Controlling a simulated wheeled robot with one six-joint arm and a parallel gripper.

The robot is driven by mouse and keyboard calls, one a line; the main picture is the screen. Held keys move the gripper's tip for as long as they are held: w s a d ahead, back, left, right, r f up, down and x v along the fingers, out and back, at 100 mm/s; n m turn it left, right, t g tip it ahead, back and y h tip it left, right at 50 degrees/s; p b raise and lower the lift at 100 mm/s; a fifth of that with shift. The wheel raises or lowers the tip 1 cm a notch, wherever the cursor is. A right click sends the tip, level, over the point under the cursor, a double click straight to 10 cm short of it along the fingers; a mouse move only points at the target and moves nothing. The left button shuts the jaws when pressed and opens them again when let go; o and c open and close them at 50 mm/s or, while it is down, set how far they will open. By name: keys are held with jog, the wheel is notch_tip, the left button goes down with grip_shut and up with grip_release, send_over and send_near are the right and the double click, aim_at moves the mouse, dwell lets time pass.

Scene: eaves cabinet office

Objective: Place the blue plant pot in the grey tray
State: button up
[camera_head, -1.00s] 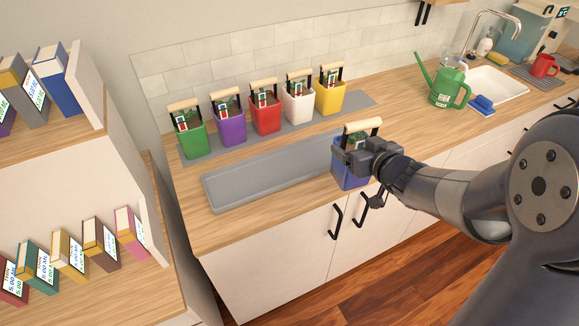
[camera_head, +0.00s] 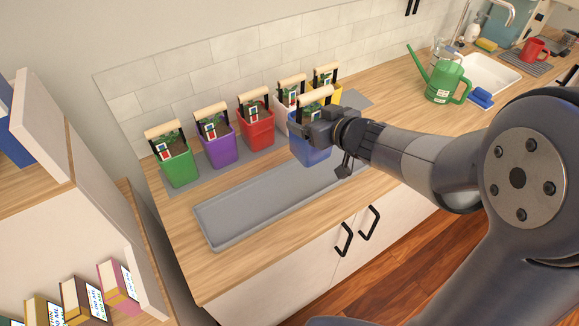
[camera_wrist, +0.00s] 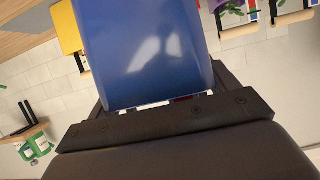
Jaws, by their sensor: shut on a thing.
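The blue plant pot (camera_head: 309,152) hangs from my gripper (camera_head: 318,116), which is shut on it at the top, near its wooden handle. In the head view the pot overlaps the right part of the grey tray and appears held above it; the exact height is hard to tell. The wrist view shows the blue pot (camera_wrist: 145,50) large and close, between the dark gripper parts. The long shallow grey tray (camera_head: 235,222) lies on the wooden counter along its front. Its left part is bare, and its right end is partly hidden by the pot and gripper.
Behind the tray, green (camera_head: 178,167), purple (camera_head: 219,150), red (camera_head: 257,130), white (camera_head: 283,115) and yellow (camera_head: 336,93) pots stand on a grey mat. The white and yellow ones are partly hidden. A green watering can (camera_head: 444,80) stands right, near the sink (camera_head: 488,74).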

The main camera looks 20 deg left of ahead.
notch_tip(320, 180, down, 9)
jog(key=b, duration=0.2)
jog(key=shift+f+b, duration=0.15)
jog(key=shift+b, duration=0.25)
jog(key=shift+f, duration=0.2)
jog(key=o, duration=1.4)
jog(key=shift+c, duration=0.2)
jog(key=shift+r, duration=0.15)
jog(key=shift+s+d+r, duration=0.1)
jog(key=shift+s+d, duration=0.05)
jog(key=shift+d, duration=0.05)
jog(key=p+v, duration=0.1)
jog(key=v, duration=1)
jog(key=shift+s+d, duration=0.2)
jog(key=shift+d, duration=0.1)
jog(key=shift+r, duration=0.15)
